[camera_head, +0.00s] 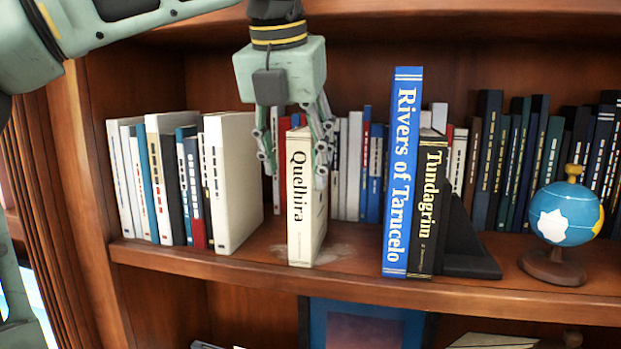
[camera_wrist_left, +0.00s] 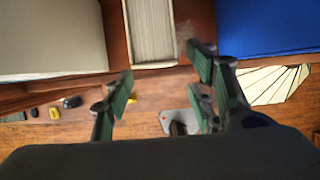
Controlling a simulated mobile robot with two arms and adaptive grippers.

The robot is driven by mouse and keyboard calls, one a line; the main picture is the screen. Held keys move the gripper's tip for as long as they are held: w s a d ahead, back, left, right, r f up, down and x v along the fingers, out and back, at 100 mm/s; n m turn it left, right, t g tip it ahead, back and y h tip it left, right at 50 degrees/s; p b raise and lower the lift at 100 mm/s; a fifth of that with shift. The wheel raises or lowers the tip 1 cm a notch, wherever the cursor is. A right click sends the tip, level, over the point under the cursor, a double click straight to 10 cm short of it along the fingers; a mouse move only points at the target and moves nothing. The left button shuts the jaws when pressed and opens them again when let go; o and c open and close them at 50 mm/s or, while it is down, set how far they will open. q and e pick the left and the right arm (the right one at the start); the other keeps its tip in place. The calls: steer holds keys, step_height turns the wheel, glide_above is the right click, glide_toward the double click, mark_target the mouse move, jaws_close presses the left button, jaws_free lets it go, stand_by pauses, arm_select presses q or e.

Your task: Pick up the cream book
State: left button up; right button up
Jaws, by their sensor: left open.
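The cream book (camera_head: 301,225), titled Quelhira, stands upright on the shelf, apart from the books on either side. My left gripper (camera_head: 294,168) comes down from above, with its open fingers at either side of the book's upper part in the head view. In the left wrist view, the top of the cream book (camera_wrist_left: 150,32) shows its pages near the top middle. The open left gripper fingers (camera_wrist_left: 160,85) appear below it there, with nothing between them. Contact with the book cannot be told. My right gripper is not in view.
A blue book (camera_head: 402,180) and a black book (camera_head: 431,210) stand to the right against a dark bookend (camera_head: 466,250). White books (camera_head: 232,180) stand to the left. A globe (camera_head: 566,213) is at the far right. The shelf's top board lies above my left gripper.

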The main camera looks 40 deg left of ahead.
mark_target(301, 154)
arm_select(q)
steer(key=w+a, duration=0.1)
steer(key=w, duration=0.1)
steer(key=shift+w+a+f+p, duration=0.1)
steer(key=shift+w+a+p, duration=0.25)
steer(key=shift+w+p, duration=0.05)
steer(key=p+x, duration=0.1)
steer(key=x, duration=0.3)
steer(key=shift+f, duration=0.25)
steer(key=shift+a+f, duration=0.15)
steer(key=shift+f, duration=0.05)
steer(key=c, duration=1.3)
jaws_close()
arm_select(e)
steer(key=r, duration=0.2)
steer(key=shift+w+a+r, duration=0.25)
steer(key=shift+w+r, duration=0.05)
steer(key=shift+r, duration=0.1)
arm_select(q)
steer(key=shift+r, duration=0.15)
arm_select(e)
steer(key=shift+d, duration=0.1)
